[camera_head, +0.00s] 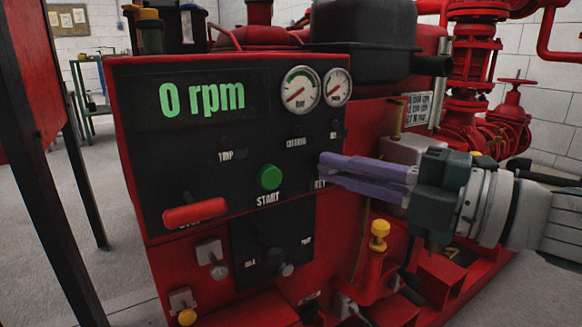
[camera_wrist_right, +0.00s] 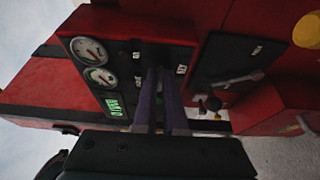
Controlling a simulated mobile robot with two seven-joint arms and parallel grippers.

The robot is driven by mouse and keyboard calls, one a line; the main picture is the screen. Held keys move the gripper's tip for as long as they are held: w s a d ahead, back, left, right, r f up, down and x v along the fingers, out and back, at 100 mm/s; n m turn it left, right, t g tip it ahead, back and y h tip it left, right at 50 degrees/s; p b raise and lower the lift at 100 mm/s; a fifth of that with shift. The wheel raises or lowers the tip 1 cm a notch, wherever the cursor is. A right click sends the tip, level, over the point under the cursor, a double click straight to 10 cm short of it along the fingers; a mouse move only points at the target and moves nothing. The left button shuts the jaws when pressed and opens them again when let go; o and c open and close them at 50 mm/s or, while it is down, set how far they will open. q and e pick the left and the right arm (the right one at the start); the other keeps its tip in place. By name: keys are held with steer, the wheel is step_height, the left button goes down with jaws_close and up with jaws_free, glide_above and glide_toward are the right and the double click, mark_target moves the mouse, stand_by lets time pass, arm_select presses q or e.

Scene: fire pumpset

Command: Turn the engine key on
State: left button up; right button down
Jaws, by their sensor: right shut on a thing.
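The black control panel (camera_head: 150,133) of the red pumpset faces me, with a "KEY" label (camera_head: 320,184) near its right edge. My right gripper (camera_head: 323,167) reaches in from the right with its purple fingers at the panel just above that label. The fingers are shut on the engine key, which they hide. In the right wrist view, the two fingers (camera_wrist_right: 160,74) run close together up to the panel (camera_wrist_right: 170,57). The green display (camera_head: 202,98) reads 0 rpm. My left gripper is out of view.
A green start button (camera_head: 270,177) and a red stop handle (camera_head: 195,213) sit left of the fingers. Two gauges (camera_head: 301,90) are above. A lower black panel with a lever (camera_head: 273,258) is below. Red pipework (camera_head: 474,70) stands at the right behind my arm.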

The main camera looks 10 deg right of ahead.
stand_by(0.7)
steer(key=shift+f+m+t+b, duration=0.2)
steer(key=shift+m+t, duration=0.75)
steer(key=shift+m, duration=1.45)
steer(key=shift+f+m+t+b, duration=0.15)
steer(key=shift+m+t, duration=0.8)
steer(key=shift+m, duration=1.45)
steer(key=shift+r, duration=0.1)
steer(key=c, duration=1)
jaws_free()
